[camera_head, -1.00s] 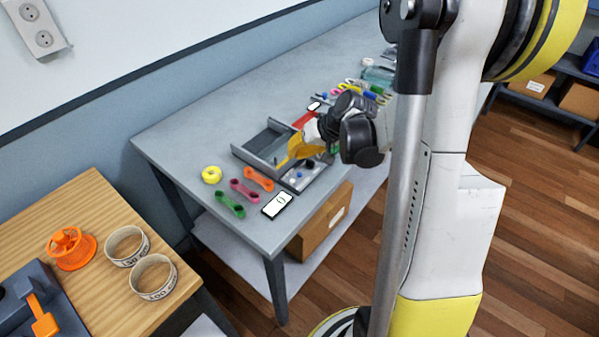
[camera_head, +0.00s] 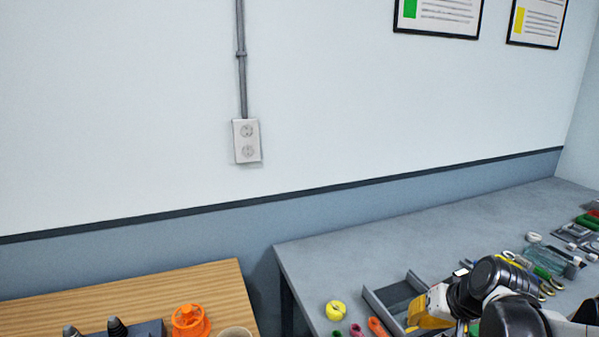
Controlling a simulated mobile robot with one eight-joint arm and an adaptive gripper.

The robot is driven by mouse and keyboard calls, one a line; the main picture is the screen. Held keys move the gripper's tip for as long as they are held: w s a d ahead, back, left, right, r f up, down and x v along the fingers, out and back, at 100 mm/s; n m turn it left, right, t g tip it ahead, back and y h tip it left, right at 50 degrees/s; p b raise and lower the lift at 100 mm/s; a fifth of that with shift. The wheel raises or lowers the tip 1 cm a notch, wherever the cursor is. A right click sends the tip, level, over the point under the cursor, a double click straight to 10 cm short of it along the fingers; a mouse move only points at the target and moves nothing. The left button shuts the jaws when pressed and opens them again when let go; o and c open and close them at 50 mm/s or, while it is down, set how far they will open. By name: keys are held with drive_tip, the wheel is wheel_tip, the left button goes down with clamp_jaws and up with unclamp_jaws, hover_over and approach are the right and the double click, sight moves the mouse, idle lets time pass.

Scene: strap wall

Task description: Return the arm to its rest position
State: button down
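My arm's dark and white links reach in from the bottom right corner. The fingertips are partly cut off and hidden, so I cannot see whether they are apart or hold anything.
A wooden table (camera_head: 130,290) at the lower left bears an orange basket-like part (camera_head: 190,322) and a pale ring (camera_head: 236,332). A yellow ring (camera_head: 335,310) lies left of the tray. Several tools lie at the bench's right. A wall outlet (camera_head: 246,141) is above.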

drive_tip(key=s+a+r+n, duration=0.1)
drive_tip(key=s+a, duration=0.1)
drive_tip(key=s, duration=0.2)
drive_tip(key=s+a+r+h, duration=0.1)
drive_tip(key=s+a+r, duration=0.1)
drive_tip(key=s, duration=0.3)
drive_tip(key=s+a+r+n+t+h, duration=0.1)
drive_tip(key=s+a+r, duration=0.1)
drive_tip(key=s+a, duration=0.1)
drive_tip(key=shift+s+a+r+n, duration=0.25)
drive_tip(key=shift+s+a+n, duration=0.05)
drive_tip(key=shift+s, duration=0.6)
idle(0.3)
